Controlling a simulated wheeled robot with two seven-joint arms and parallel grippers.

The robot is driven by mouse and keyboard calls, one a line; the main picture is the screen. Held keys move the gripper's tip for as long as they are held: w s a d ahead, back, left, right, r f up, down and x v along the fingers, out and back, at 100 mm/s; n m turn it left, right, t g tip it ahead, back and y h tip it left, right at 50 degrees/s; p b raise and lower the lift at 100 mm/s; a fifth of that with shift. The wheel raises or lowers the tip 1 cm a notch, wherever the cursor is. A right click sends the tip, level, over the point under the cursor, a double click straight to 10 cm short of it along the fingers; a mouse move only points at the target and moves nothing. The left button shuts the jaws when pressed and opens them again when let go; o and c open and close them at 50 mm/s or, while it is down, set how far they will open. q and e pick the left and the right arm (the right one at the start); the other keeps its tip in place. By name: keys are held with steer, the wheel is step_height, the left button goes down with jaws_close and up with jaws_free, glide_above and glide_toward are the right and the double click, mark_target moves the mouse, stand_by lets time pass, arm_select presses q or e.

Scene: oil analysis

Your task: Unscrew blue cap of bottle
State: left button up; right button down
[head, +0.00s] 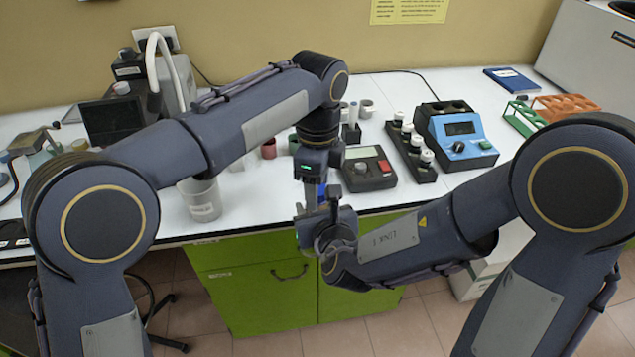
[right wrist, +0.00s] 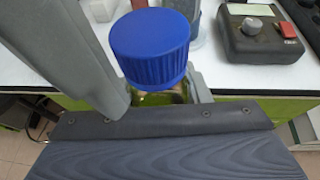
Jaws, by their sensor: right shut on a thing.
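The ribbed blue cap (right wrist: 150,48) sits on top of the bottle (right wrist: 160,97) in the right wrist view. Only a little of the bottle shows below the cap. My right gripper (right wrist: 155,98) is shut on the bottle, with a grey finger on either side below the cap. In the head view the right gripper (head: 322,228) is in front of the table's front edge. My left gripper (head: 322,195) points down just above it, with a bit of blue showing at its fingers. Whether the left fingers touch the cap is hidden.
On the white table (head: 265,210) stand a clear beaker (head: 203,200), a dark device with a red button (head: 369,168), a rack of vials (head: 411,150) and a blue instrument (head: 457,137). Green cabinet doors (head: 265,290) are below the table's front edge.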

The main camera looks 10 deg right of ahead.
arm_select(q)
step_height(320, 180, up, 4)
steer(key=shift+r, duration=0.2)
steer(key=shift+d+r+m, duration=0.15)
steer(key=shift+r+m, duration=0.65)
steer(key=shift+r, duration=0.05)
steer(key=shift+c, duration=0.4)
steer(key=shift+a+r+m, duration=0.2)
steer(key=shift+r+m, duration=0.5)
steer(key=shift+m, duration=0.2)
step_height(320, 180, down, 8)
steer(key=shift+r, duration=0.25)
